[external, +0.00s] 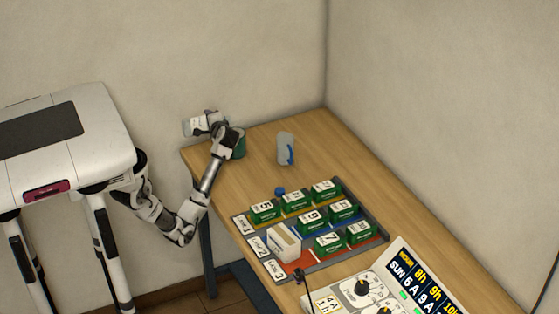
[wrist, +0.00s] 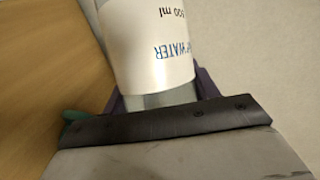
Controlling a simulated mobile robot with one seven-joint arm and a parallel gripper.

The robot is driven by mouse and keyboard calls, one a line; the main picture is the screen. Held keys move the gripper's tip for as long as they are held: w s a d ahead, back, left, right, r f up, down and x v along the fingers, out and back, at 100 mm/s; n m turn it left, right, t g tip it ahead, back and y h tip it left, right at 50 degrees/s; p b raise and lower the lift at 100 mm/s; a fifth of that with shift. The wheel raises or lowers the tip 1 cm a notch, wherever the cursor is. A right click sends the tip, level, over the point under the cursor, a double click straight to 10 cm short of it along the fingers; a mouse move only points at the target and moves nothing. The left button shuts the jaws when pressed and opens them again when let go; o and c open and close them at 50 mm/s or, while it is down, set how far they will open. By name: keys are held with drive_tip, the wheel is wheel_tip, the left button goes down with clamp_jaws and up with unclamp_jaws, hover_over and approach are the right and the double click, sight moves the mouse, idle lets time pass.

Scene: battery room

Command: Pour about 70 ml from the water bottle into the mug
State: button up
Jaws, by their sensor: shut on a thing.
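The water bottle (wrist: 148,45) has a white label reading "WATER" and "500 ml" in the wrist view. My gripper (wrist: 158,100) is shut around it. In the external view my gripper (external: 215,124) is above the table's far left corner, and the pale bottle (external: 190,127) shows to its left, looking strongly tilted. A dark green vessel (external: 239,148), perhaps the mug, stands just beside and below the gripper, partly hidden by my arm. A bit of green (wrist: 75,122) also shows in the wrist view. The bottle's mouth and any water flow cannot be made out.
A pale grey jug-like vessel (external: 285,147) with a blue handle stands to the right. A small blue round thing (external: 279,191) lies by a lane tray (external: 375,228) of green numbered blocks and a white block (external: 284,243). A control panel (external: 385,290) is in front. Walls border the table.

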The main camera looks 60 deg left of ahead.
drive_tip(key=shift+m+y+p, duration=0.3)
drive_tip(key=shift+m+p, duration=0.1)
drive_tip(key=shift+p, duration=0.15)
drive_tip(key=shift+s+a+f+g, duration=0.1)
drive_tip(key=shift+s+a+g, duration=0.05)
drive_tip(key=shift+g, duration=0.15)
drive_tip(key=shift+s+a, duration=0.1)
drive_tip(key=shift+s, duration=0.1)
drive_tip(key=shift+s+p, duration=0.1)
drive_tip(key=shift+p, duration=0.2)
idle(1.5)
